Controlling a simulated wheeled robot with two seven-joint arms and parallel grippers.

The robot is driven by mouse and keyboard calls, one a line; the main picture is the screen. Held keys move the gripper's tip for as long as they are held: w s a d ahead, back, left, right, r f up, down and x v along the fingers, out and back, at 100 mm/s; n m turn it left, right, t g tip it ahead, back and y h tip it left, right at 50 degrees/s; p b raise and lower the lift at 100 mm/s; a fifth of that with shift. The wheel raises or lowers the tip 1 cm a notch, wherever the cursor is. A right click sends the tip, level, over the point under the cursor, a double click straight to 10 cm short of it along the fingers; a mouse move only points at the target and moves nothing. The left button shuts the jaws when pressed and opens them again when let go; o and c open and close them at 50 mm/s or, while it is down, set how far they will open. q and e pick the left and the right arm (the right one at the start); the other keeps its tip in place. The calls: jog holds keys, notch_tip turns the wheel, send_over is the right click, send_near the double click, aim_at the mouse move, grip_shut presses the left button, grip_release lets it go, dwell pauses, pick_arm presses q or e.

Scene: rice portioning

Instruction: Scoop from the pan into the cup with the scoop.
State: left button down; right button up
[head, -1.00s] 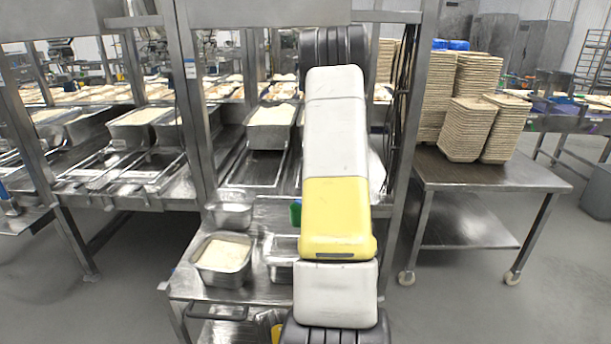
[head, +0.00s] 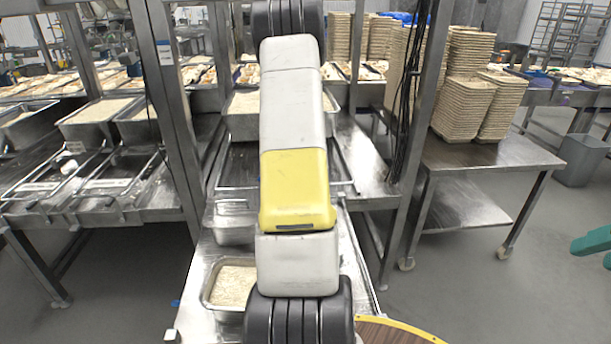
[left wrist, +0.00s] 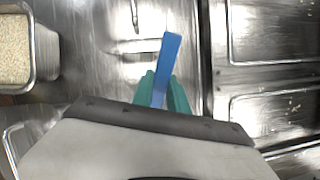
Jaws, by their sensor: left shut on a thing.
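In the left wrist view my left gripper (left wrist: 162,90) has its teal fingers shut on a blue strip-like thing, which looks like the scoop's handle (left wrist: 170,52); no scoop bowl can be made out. A steel pan of pale rice (head: 207,300) sits on the steel table in the head view, partly behind my arm. A rice-filled pan also shows at the left of the left wrist view (left wrist: 36,76), apart from the gripper. My right gripper (head: 592,252) shows teal fingers at the right edge of the head view, spread and empty. I cannot make out the cup.
An empty steel pan (head: 234,238) stands behind the rice pan. A round wooden top with a yellow rim (head: 395,333) shows at the bottom. A steel side table (head: 490,160) with stacked trays stands right. Open grey floor lies at right.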

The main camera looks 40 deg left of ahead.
pick_arm(q)
jog(key=r+y, duration=0.1)
jog(key=d+r+g+y, duration=0.1)
jog(key=r+y, duration=0.1)
jog(key=w+d+r+y, duration=0.1)
jog(key=shift+w+d+r+g+y, duration=0.1)
jog(key=shift+d+r+g+y, duration=0.05)
jog(key=shift+d+g+y, duration=0.2)
jog(key=d+r+y, duration=0.1)
jog(key=w+d+g+y, duration=0.1)
jog(key=y, duration=0.1)
jog(key=d+r+g+y, duration=0.1)
jog(key=shift+w+d+r+y, duration=0.25)
jog(key=shift+w+d+r, duration=0.1)
jog(key=shift+w+d+r+g+y, duration=0.15)
jog(key=shift+w+d+g+y, duration=0.15)
jog(key=shift+d+y, duration=0.45)
jog(key=shift+w+d+r+g+y, duration=0.1)
jog(key=shift+w+d+g+y, duration=0.25)
jog(key=shift+d+y, duration=0.4)
jog(key=shift+w+d+r+g+y, duration=0.15)
jog(key=shift+w+d+g+y, duration=0.15)
jog(key=shift+d+y, duration=0.45)
notch_tip(320, 180, up, 8)
jog(key=t+h, duration=0.6)
jog(key=h, duration=0.9)
